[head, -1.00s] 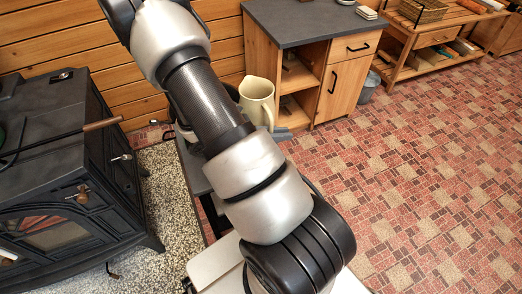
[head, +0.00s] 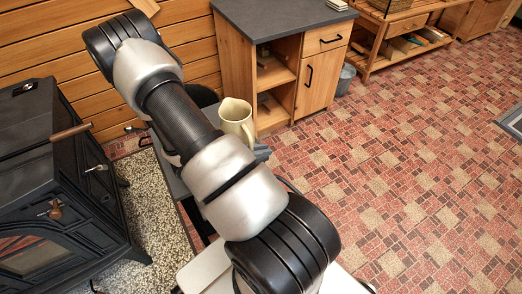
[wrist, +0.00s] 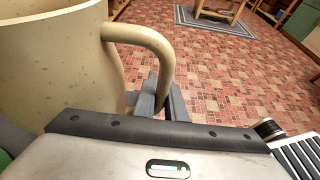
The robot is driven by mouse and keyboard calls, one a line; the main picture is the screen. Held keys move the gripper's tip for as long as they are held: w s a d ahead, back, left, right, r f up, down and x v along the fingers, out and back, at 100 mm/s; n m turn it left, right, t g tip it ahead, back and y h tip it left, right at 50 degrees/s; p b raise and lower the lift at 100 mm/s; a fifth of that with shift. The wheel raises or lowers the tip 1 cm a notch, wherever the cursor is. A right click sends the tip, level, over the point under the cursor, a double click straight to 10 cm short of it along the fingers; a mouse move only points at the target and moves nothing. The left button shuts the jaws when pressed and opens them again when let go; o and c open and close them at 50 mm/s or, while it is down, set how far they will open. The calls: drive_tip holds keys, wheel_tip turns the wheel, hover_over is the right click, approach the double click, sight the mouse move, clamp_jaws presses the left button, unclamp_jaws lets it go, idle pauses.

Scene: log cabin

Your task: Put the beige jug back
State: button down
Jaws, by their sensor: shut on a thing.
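The beige jug (head: 236,119) shows in the head view just beyond my arm, upright, its handle toward the right. In the wrist view the jug (wrist: 62,62) fills the upper left, and its curved handle comes down to my gripper (wrist: 160,102). My gripper is shut on the handle. In the head view my arm hides most of the gripper; only a grey part shows beside the jug. The jug's base is hidden in both views.
A wooden cabinet (head: 322,77) with a dark grey top (head: 275,14) stands beyond the jug. A black stove (head: 50,190) is at the left. A grey bucket (head: 346,78) and a wooden shelf bench (head: 385,45) are farther right. Open tiled floor (head: 410,170) lies at right.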

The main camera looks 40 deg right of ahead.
drive_tip(key=shift+f, duration=0.15)
drive_tip(key=c, duration=1.8)
unclamp_jaws()
